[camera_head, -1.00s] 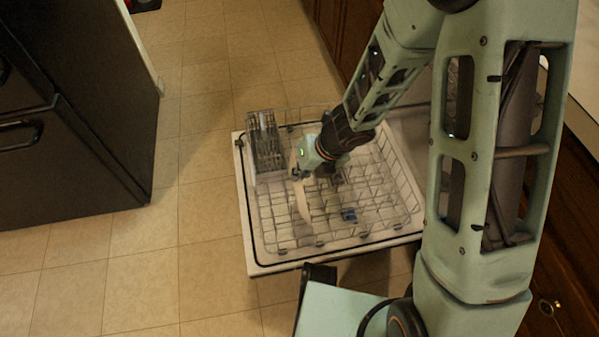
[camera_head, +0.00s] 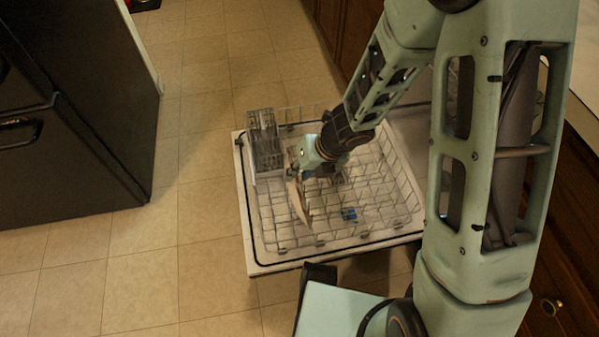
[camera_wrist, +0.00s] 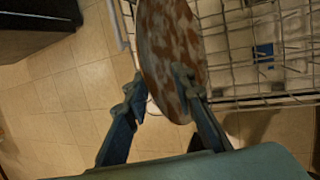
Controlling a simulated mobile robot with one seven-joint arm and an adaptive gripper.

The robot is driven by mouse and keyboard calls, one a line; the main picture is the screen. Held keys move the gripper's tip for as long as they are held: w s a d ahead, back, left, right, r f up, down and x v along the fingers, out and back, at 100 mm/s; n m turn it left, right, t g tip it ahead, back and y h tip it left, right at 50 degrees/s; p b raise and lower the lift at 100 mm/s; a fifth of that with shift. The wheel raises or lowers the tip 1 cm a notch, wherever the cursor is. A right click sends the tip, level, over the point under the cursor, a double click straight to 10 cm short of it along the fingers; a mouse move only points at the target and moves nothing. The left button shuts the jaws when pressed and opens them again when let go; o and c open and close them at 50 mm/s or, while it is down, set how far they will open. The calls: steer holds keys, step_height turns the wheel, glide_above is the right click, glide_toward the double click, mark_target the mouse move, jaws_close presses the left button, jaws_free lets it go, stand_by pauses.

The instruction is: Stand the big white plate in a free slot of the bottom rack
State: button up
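The big plate (camera_head: 299,203) stands on edge, slightly tilted, among the wires of the bottom rack (camera_head: 340,215) on the open dishwasher door. In the wrist view the plate (camera_wrist: 168,45) looks whitish with brown mottling. My gripper (camera_wrist: 158,92) is open. Its right finger overlaps the plate's face, and its left finger is beside the plate's edge with a small gap. In the head view my gripper (camera_head: 298,172) is at the plate's upper part. The plate's foot and exact slot are too small to tell.
A cutlery basket (camera_head: 264,145) stands at the rack's left back. A small blue item (camera_head: 349,214) lies in the rack, right of the plate. A black appliance (camera_head: 70,110) stands at the left, with bare tiled floor between. Wooden cabinets (camera_head: 570,220) line the right.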

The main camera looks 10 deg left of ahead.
steer(key=shift+d, duration=0.1)
steer(key=v, duration=1.2)
stand_by(0.7)
